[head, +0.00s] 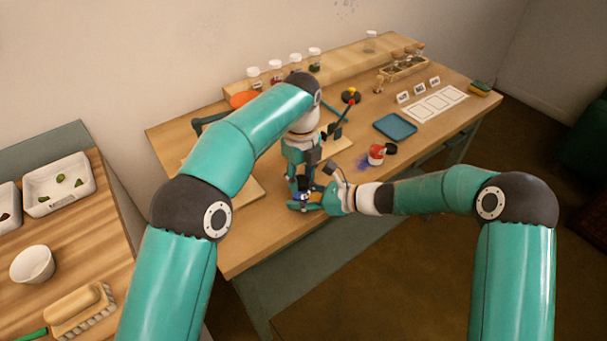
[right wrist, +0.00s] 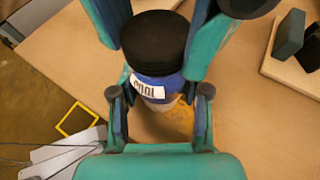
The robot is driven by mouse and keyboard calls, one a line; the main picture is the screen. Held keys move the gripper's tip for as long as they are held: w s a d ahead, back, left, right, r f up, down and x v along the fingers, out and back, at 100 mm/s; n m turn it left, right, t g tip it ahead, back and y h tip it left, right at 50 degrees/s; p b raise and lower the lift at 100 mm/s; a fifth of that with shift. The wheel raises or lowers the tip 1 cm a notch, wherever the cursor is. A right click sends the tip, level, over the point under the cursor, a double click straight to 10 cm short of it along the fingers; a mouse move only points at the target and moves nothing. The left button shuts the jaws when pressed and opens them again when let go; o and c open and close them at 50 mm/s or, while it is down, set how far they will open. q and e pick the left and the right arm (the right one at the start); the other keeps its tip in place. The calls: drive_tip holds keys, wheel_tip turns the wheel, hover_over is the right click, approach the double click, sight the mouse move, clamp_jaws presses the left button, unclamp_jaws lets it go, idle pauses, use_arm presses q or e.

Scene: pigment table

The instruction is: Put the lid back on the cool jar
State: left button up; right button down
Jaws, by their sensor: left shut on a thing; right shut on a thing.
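The cool jar (right wrist: 160,88) is blue with a white label and shows between the fingers of my right gripper (right wrist: 160,112) in the right wrist view. In the head view the jar (head: 299,197) is small and partly covered by the grippers. The black lid (right wrist: 155,38) is against the jar's top end; I cannot tell whether it is fully seated. My left gripper (head: 302,182) reaches down from above, with its teal fingers on both sides of the lid. My right gripper (head: 318,200) comes from the right and is shut on the jar, near the table's front edge.
A red-and-white jar (head: 376,154) stands beside a black lid (head: 390,149) and a purple powder patch. A blue tray (head: 395,126) lies behind them. Several white-capped jars (head: 296,60) stand on the back shelf. A side table at left holds a white bowl (head: 32,265).

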use_arm(q)
drive_tip(key=m, duration=0.9)
drive_tip(key=shift+a+m, duration=0.2)
drive_tip(key=shift+m, duration=0.2)
drive_tip(key=o, duration=0.7)
